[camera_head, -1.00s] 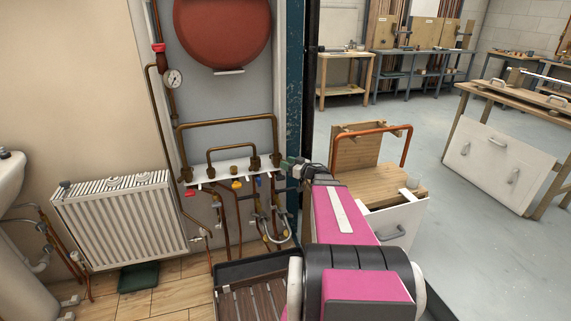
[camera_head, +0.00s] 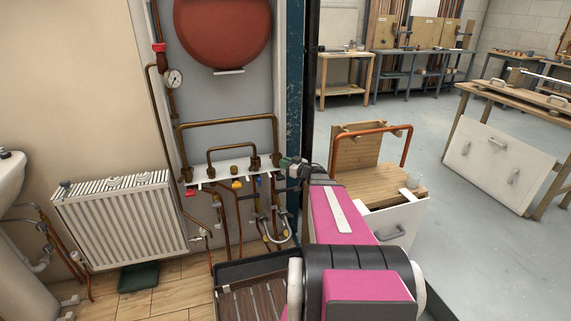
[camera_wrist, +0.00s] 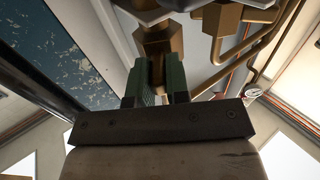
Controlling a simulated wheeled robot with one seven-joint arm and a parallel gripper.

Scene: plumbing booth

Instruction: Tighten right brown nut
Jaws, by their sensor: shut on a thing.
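The brass pipework sits on a white manifold plate (camera_head: 225,172) on the booth wall, with brown nuts where the pipes meet it. The right brown nut (camera_head: 275,160) is at the plate's right end. My gripper (camera_head: 285,163) reaches it from the right. In the wrist view the same brown nut (camera_wrist: 160,38) is faceted, and the green fingers of my gripper (camera_wrist: 158,70) are shut on its lower part. The fingers hide part of the nut. Another brown nut (camera_wrist: 223,46) is to the right of it, apart from the fingers.
A blue post (camera_head: 295,80) stands close to my gripper. A red tank (camera_head: 222,32) and a pressure gauge (camera_head: 174,78) are above. Valves and hoses hang below the plate. A white radiator (camera_head: 120,225) is at left, and a dark slatted tray (camera_head: 250,290) is below.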

